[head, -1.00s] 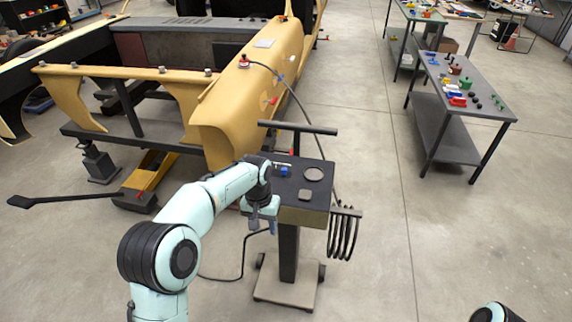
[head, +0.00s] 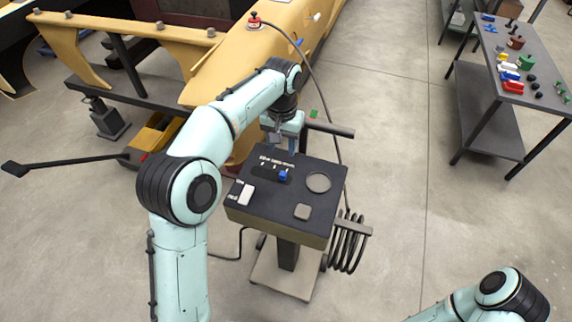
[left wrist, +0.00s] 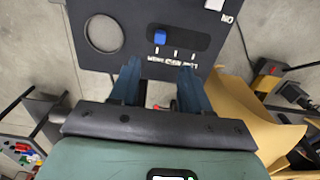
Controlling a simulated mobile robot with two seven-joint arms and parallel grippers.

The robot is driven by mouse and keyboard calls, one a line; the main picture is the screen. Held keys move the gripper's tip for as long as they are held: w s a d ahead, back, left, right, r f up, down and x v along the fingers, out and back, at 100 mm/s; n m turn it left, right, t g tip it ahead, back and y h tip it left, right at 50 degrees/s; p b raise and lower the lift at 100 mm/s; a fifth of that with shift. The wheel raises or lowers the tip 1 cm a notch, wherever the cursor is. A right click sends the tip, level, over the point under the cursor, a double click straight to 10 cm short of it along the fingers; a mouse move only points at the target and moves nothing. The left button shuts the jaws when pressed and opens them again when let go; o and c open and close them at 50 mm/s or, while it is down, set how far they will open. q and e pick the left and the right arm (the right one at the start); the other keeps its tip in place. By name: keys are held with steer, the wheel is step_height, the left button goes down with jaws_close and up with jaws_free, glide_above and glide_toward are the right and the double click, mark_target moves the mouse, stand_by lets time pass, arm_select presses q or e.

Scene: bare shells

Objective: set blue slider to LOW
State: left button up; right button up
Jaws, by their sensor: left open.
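The blue slider (head: 284,175) is a small knob on the dark top of a pedestal control box (head: 270,206). It sits at the right end of its slot in the head view. In the left wrist view the blue slider (left wrist: 160,37) is at the left end of the slot, with tick marks beside it; the lettering is too small to read surely. My left gripper (head: 284,142) is above the far edge of the box, beyond the slider. In the left wrist view its fingers (left wrist: 160,86) are apart and empty, short of the slider. My right gripper is out of view.
A dark bar (head: 330,130) stands behind the box. A yellow car shell (head: 235,62) is close behind. A coiled hose (head: 349,245) hangs at right.

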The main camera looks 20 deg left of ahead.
mark_target(283, 173)
arm_select(q)
step_height(283, 173, down, 11)
steer(key=shift+f+b, duration=0.1)
steer(key=shift+b, duration=0.8)
steer(key=shift+f, duration=0.45)
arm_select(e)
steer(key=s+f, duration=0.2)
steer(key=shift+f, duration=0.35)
arm_select(q)
jaws_close()
